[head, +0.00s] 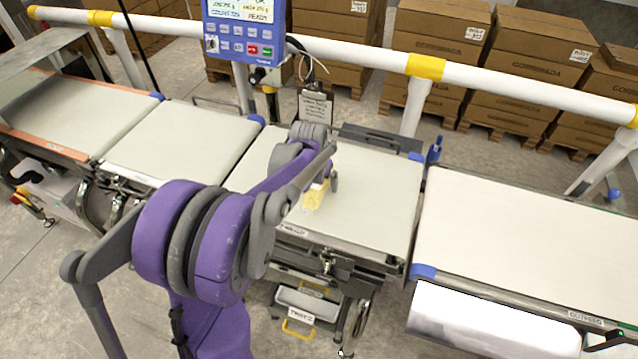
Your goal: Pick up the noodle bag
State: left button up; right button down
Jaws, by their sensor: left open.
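A small pale yellow pack, which looks like the noodle bag (316,197), lies on the white belt (380,195) of the middle weighing section. My left gripper (328,182) is open at the bag's far end. Its grey fingers and wrist hide part of the bag. I cannot tell whether the fingers touch it. My purple and grey left arm covers much of the front left of the picture. My right gripper is not in view.
A blue control panel (244,28) stands behind the belts. A white rail (360,58) with yellow joints runs behind them. Brown cartons (530,45) stand on pallets at the back. The right belt (520,230) is bare.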

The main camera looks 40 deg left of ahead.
pick_arm(q)
grip_shut()
dwell(0.4)
jog(key=shift+r, duration=0.1)
